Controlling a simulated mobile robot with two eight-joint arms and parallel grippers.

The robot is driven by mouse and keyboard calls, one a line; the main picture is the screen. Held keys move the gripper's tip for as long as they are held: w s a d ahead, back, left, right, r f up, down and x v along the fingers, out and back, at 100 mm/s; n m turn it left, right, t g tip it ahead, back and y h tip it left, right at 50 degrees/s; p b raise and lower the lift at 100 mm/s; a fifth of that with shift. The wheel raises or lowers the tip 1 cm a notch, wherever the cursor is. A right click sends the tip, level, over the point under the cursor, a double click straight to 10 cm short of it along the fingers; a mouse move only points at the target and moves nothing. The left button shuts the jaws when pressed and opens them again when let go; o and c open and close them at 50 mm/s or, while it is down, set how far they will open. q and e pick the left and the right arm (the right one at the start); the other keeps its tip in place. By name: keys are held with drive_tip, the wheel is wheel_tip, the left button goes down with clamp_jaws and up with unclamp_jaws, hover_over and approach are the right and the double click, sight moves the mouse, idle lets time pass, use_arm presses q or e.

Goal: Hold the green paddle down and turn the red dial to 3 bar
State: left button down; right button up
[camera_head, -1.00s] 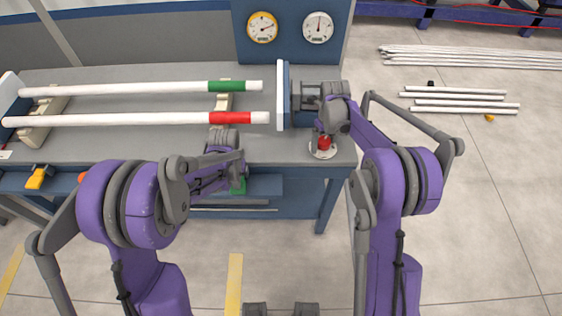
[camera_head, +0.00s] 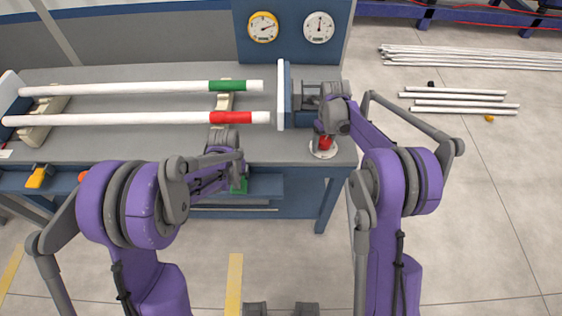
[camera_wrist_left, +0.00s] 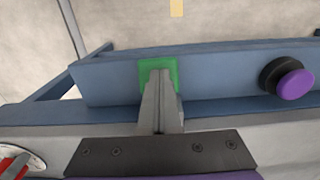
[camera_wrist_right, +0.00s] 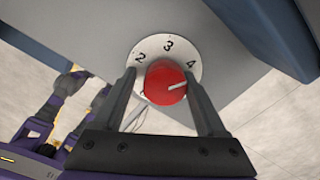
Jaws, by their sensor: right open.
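The green paddle (camera_wrist_left: 158,72) is on the front of the bench; a bit of it also shows in the head view (camera_head: 239,187). My left gripper (camera_wrist_left: 158,80) looks shut and empty, its fingertips over the paddle; I cannot tell how hard they touch. The red dial (camera_wrist_right: 166,83) sits on a round white scale (camera_wrist_right: 140,60) marked 2, 3 and 4. My right gripper (camera_wrist_right: 165,88) is open, one finger on each side of the dial, with gaps visible. In the head view the dial (camera_head: 325,142) is partly hidden by my right gripper.
Two gauges, a yellow-rimmed one (camera_head: 263,27) and a white one (camera_head: 318,27), hang on the back panel. White pipes with green (camera_head: 228,86) and red (camera_head: 232,118) bands lie on the bench. A purple button (camera_wrist_left: 296,84) is beside the paddle.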

drive_tip(key=shift+w+d+f, duration=0.1)
drive_tip(key=shift+w+d, duration=0.2)
drive_tip(key=shift+d, duration=0.4)
drive_tip(key=shift+a+r, duration=0.15)
drive_tip(key=shift+r, duration=0.05)
drive_tip(key=shift+s+a+r, duration=0.15)
drive_tip(key=shift+a+r, duration=0.15)
drive_tip(key=shift+r, duration=0.05)
drive_tip(key=c, duration=1.2)
